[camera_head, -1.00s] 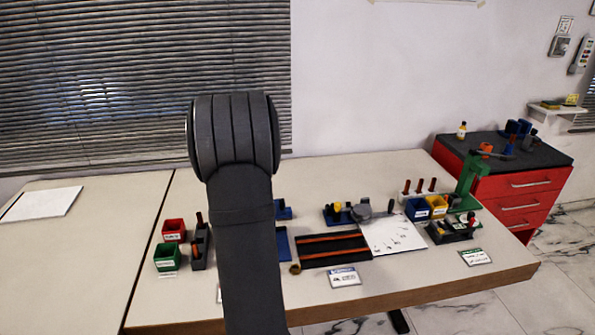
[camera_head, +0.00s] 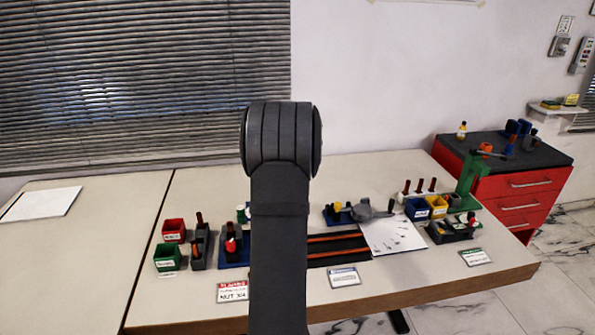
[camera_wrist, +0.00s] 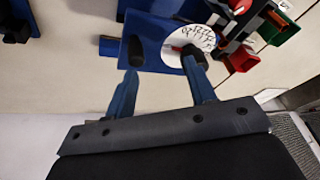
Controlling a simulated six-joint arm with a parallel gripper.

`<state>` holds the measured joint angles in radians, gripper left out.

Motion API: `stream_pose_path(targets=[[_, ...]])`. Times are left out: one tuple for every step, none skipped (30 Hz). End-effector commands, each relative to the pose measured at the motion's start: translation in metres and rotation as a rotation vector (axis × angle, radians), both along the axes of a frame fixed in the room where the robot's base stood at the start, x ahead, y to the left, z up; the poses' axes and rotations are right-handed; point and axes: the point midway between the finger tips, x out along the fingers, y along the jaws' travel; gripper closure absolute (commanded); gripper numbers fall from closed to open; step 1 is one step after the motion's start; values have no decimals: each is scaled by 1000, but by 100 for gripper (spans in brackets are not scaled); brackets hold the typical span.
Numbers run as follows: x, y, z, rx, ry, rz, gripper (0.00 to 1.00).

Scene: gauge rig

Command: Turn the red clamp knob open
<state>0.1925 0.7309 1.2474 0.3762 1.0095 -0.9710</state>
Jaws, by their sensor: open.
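The blue gauge fixture (camera_head: 234,262) stands on the bench just left of my arm in the head view, partly covered by it. A small red part (camera_head: 231,245), which looks like the clamp knob, sits on the fixture above a dark body. In the wrist view the fixture's blue plate (camera_wrist: 160,38) carries a white printed disc (camera_wrist: 185,42). A bit of red (camera_wrist: 178,48) shows by the right fingertip; I cannot tell if it is the knob. My gripper (camera_wrist: 163,54) is open and empty, fingers over the plate and disc. Contact cannot be told. In the head view my arm hides the gripper.
Left of the fixture are a dark tool holder (camera_head: 199,252), a red bin (camera_head: 174,230) and a green bin (camera_head: 167,257). Right of my arm are a black tray with orange strips (camera_head: 338,246) and a white sheet (camera_head: 392,234). The left bench (camera_head: 80,265) is mostly clear.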

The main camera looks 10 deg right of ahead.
Motion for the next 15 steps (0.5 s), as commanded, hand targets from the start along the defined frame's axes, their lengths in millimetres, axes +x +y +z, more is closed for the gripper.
stream_pose_path(targets=[[2, -8, -2, -2, -17, 19, 50], [2, -11, -4, -4, -29, 36, 50], [3, -15, -7, -10, -43, 60, 50], [3, -19, -9, -13, -54, 76, 50], [4, -22, -11, -17, -65, 92, 50], [2, -22, -19, -25, -74, 121, 50], [1, -22, -25, -34, -79, 143, 50], [-1, -22, -31, -44, -85, 163, 50], [-1, -29, -23, -49, -94, 167, 50], [-2, -31, -16, -49, -96, 167, 50], [-4, -32, -10, -48, -95, 167, 50], [-6, -34, -2, -49, -95, 166, 50], [-8, -36, 3, -48, -94, 166, 50], [-10, -38, 9, -48, -94, 166, 50], [-12, -40, 16, -48, -94, 166, 50]])
